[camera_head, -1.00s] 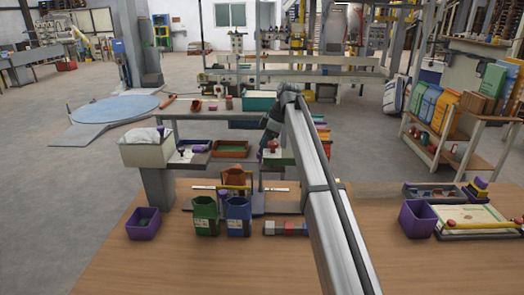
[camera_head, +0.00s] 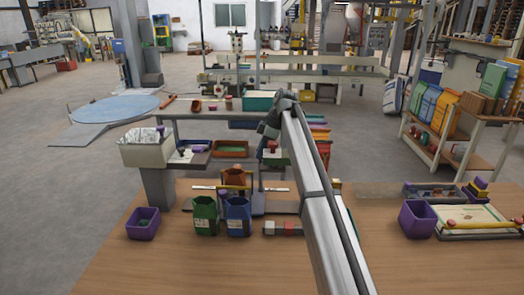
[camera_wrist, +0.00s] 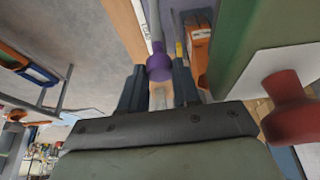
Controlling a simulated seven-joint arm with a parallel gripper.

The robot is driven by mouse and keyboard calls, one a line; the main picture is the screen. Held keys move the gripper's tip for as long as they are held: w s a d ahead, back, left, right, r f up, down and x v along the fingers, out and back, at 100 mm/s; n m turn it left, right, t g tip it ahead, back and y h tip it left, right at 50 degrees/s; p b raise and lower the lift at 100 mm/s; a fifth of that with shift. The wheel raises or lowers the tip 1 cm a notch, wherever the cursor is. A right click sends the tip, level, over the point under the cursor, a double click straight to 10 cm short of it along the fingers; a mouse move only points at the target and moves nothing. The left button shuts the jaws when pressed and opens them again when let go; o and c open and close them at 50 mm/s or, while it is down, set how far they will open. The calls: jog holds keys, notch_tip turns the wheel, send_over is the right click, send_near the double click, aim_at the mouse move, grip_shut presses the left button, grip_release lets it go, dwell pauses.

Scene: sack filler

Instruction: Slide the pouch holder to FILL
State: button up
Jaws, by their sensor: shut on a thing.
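In the wrist view, my gripper (camera_wrist: 158,84) has its two dark fingers closed about a purple knob (camera_wrist: 158,66) on a grey rod. A pale piece shows between the fingers below the knob. In the head view, an orange-brown holder (camera_head: 235,177), which looks like the pouch holder, stands upright behind the green and blue bins. An orange block with a label (camera_wrist: 198,45), perhaps the same holder, is right of the rod in the wrist view. I cannot tell how the knob joins the holder. FILL markings are unreadable. My arm hides part of the area around my gripper.
A green bin (camera_head: 206,214) and a blue bin (camera_head: 238,216) stand in front. A red knob (camera_wrist: 288,108) on a pale plate is close at right in the wrist view. A purple cup (camera_head: 143,223) stands at left.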

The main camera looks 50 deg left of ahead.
grip_shut()
jog(key=s+a, duration=0.9)
jog(key=shift+s+a, duration=0.2)
jog(key=shift+a, duration=0.05)
jog(key=o, duration=0.6)
grip_release()
jog(key=shift+s+a, duration=0.1)
jog(key=shift+s, duration=0.05)
jog(key=shift+o, duration=0.3)
jog(key=shift+r, duration=0.1)
